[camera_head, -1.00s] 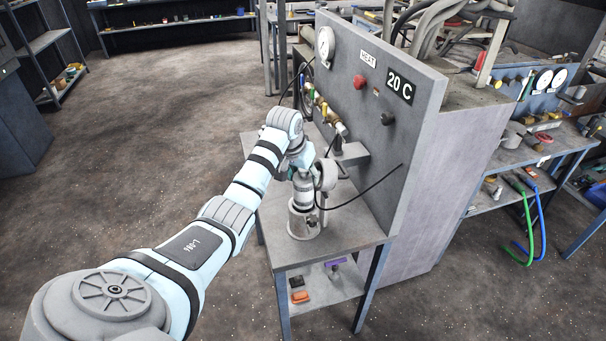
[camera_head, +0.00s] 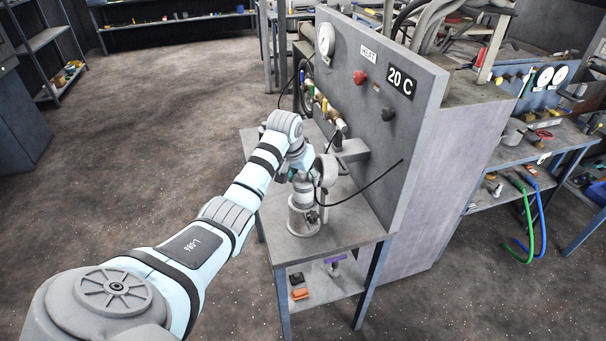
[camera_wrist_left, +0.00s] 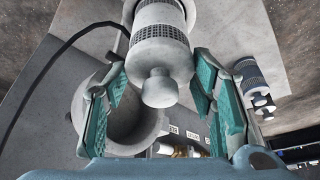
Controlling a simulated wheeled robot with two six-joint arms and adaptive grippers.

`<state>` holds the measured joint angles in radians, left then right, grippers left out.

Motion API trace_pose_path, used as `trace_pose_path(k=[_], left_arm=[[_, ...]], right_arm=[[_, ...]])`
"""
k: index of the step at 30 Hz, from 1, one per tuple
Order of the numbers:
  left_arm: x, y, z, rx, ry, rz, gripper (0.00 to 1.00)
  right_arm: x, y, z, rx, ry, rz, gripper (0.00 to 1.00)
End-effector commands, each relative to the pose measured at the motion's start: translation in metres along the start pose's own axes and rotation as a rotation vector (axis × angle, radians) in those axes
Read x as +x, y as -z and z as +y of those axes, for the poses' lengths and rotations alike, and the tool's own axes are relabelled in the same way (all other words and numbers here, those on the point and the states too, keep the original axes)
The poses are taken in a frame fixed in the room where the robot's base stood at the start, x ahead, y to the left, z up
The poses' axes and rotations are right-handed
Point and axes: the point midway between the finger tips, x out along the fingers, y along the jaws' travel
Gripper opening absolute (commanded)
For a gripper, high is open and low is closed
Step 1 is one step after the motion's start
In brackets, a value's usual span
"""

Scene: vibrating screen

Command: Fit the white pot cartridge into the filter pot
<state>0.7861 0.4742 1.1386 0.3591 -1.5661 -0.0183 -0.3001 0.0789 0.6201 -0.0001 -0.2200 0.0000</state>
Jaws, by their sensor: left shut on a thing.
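The white pot cartridge (camera_wrist_left: 161,50) shows in the left wrist view, with a dark mesh band and a pale knob towards me. My left gripper (camera_wrist_left: 163,100), with teal finger pads on both sides of the knob, is shut on it. In the head view, the gripper (camera_head: 302,172) is above the filter pot (camera_head: 303,220), a grey cylinder upright on the small bench. The cartridge is in line with the pot's top; the arm and gripper partly hide it, so I cannot tell how deep it sits. My right gripper is not in view.
A grey round open part (camera_head: 326,170) stands beside the gripper, with a black cable (camera_head: 365,190) running past. The upright panel (camera_head: 425,120) with gauge and knobs rises behind. The bench top (camera_head: 350,215) is clear to the pot's right; small parts lie on the shelf (camera_head: 335,288).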

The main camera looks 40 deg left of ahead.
Motion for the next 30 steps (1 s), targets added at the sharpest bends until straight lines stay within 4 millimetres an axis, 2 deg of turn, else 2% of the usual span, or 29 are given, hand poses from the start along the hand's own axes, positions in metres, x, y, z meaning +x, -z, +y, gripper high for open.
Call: trace_pose_path(k=[7,17,30], left_arm=[[0.002,-0.001,0.0,0.0,0.0,0.001,0.01],[-0.013,0.006,0.0,0.0,0.0,0.002,0.01],[-0.013,0.006,0.0,-0.001,0.0,0.001,0.01]], right_arm=[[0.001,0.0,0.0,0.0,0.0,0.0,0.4],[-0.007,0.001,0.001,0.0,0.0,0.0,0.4],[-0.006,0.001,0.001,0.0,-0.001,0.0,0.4]])
